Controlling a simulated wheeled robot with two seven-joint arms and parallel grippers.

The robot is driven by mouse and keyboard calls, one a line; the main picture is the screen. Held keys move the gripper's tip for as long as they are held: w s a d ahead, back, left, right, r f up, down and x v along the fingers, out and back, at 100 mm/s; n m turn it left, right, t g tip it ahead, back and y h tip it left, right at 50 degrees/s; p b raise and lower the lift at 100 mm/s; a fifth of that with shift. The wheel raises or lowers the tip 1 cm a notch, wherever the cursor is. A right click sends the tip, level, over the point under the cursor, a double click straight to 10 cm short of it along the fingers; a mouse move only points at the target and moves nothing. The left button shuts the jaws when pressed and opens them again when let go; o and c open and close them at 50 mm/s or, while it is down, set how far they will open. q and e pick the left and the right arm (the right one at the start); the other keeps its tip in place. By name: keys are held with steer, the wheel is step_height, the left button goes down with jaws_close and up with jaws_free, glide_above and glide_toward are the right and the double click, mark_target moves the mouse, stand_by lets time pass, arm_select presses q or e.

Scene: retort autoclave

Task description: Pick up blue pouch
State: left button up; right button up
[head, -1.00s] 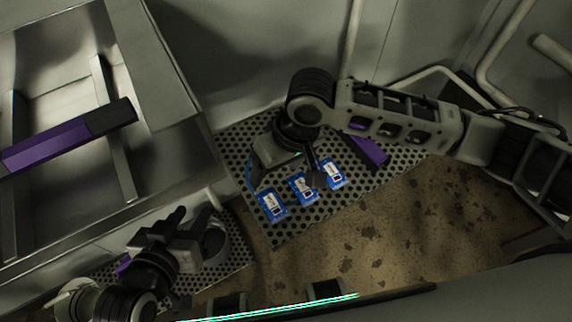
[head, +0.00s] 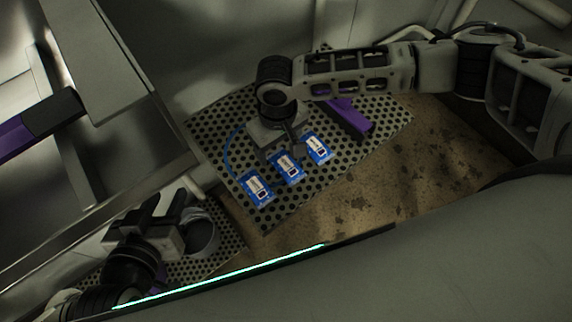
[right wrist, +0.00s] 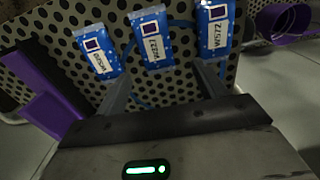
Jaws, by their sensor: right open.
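Three blue pouches with white labels lie in a row on a perforated metal tray (head: 212,122): left (head: 256,188), middle (head: 288,168) and right (head: 318,149) in the head view. In the right wrist view they appear as a left pouch (right wrist: 96,52), a middle pouch (right wrist: 150,38) and a right pouch (right wrist: 215,28). My right gripper (right wrist: 165,80) is open and empty, its fingers spread toward the middle pouch. In the head view my right gripper (head: 279,150) is just behind the row. My left gripper (head: 163,208) looks open and empty, at lower left.
A purple bar (head: 350,117) lies on the tray right of the pouches. A thin blue line (head: 230,150) curves along the tray's left side. A metal cabinet with a purple-and-black handle (head: 40,125) stands at left. Stained brown floor (head: 380,170) is open at right.

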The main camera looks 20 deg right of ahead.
mark_target(279, 156)
steer(key=f, duration=0.1)
steer(key=f+b, duration=0.1)
steer(key=f, duration=0.3)
steer(key=shift+w, duration=0.4)
steer(key=shift+c, duration=0.3)
steer(key=c, duration=1)
